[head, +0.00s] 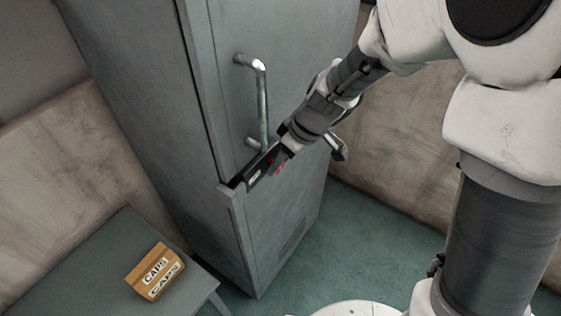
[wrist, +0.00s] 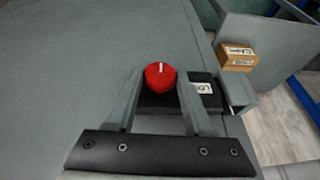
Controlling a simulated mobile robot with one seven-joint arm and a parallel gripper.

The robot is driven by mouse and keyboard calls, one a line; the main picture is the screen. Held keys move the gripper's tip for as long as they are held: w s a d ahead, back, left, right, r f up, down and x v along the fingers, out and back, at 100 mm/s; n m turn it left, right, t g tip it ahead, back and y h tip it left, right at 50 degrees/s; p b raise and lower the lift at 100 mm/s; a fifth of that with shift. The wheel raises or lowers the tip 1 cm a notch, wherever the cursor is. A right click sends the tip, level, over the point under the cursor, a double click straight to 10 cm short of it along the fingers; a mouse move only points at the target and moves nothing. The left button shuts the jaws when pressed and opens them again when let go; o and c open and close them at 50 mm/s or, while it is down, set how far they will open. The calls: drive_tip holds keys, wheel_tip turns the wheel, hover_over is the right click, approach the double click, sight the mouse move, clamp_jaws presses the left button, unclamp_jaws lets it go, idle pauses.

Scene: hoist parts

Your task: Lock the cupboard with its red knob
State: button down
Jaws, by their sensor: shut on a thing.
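The red knob (head: 281,168) sits on this plate and is mostly hidden by my gripper (head: 274,161) in the head view. In the wrist view, the round red knob (wrist: 160,76) shows a white line pointing up. My gripper (wrist: 158,92) is shut on the knob, one finger on each side.
A metal bar handle (head: 262,100) stands out from the door close to my gripper. A small grey table (head: 110,255) at the lower left carries a brown caps box (head: 155,271). Green floor (head: 350,235) is clear right of the cupboard.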

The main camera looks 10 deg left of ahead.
drive_tip(key=shift+w+d+f+m+g+y+b, duration=0.1)
drive_tip(key=shift+w+f+m+g+y+b, duration=0.2)
drive_tip(key=shift+m+g+y+b, duration=1)
drive_tip(key=shift+w+d+f+m+g+y+b, duration=0.25)
drive_tip(key=shift+g+y, duration=1.2)
drive_tip(key=shift+g, duration=1.8)
drive_tip(key=shift+w+f+m+g+y+b, duration=0.35)
drive_tip(key=shift+m+g+y+b, duration=0.55)
drive_tip(key=shift+g, duration=1.35)
drive_tip(key=shift+n+y, duration=0.25)
drive_tip(key=shift+y, duration=0.3)
drive_tip(key=shift+c, duration=1.5)
unclamp_jaws()
drive_tip(key=shift+s, duration=0.1)
